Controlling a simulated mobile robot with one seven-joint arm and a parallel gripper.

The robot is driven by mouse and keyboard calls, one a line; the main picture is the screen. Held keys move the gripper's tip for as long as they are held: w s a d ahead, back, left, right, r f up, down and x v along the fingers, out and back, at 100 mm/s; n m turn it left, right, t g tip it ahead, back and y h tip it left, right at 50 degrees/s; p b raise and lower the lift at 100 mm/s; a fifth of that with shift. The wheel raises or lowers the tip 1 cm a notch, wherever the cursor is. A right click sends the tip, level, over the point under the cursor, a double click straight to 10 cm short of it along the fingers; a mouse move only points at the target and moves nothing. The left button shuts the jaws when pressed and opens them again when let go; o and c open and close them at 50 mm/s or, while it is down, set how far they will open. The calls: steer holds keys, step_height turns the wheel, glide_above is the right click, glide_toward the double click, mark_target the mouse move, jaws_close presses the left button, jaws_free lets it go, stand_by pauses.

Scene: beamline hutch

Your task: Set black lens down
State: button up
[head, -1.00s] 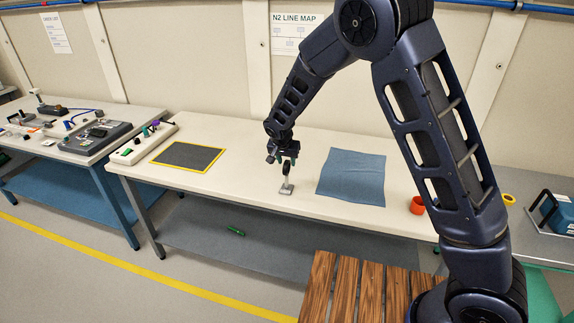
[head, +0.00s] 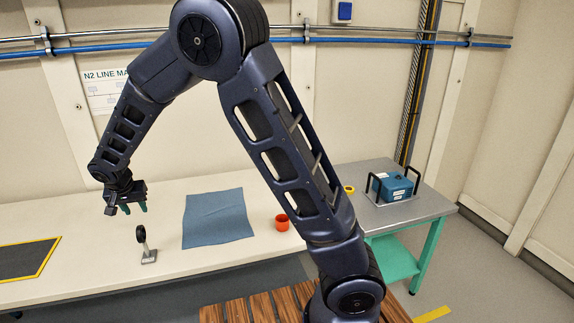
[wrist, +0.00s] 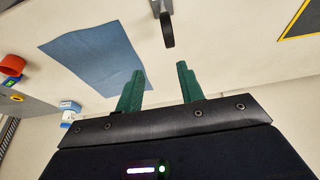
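The black lens (head: 140,234) is a dark round disc on a short post with a grey metal base (head: 149,256). It stands upright on the white bench (head: 90,215), left of the blue cloth (head: 218,217). My gripper (head: 127,210) is above the lens and apart from it. In the wrist view, the green fingers of my gripper (wrist: 160,68) are spread with nothing between them. The lens also shows there (wrist: 167,30), beyond the fingertips, near the top edge.
A yellow-edged dark mat (head: 25,261) lies at the left of the bench. An orange cup (head: 282,222) stands right of the cloth. A blue case (head: 393,185) sits on a grey side table (head: 428,203) at the right. A slatted wooden surface (head: 262,308) is in front.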

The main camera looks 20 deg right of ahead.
steer(key=d+r, duration=0.5)
steer(key=d, duration=0.6)
steer(key=w+d+r+g, duration=0.1)
steer(key=d+r, duration=0.4)
steer(key=d, duration=0.5)
steer(key=d+r, duration=0.4)
steer(key=d, duration=0.7)
steer(key=s+d+r, duration=0.1)
steer(key=s+d, duration=0.8)
steer(key=d, duration=0.1)
steer(key=s+d+r+t, duration=0.1)
steer(key=s+d+r, duration=0.1)
steer(key=s+d, duration=0.8)
steer(key=shift+s+r, duration=0.25)
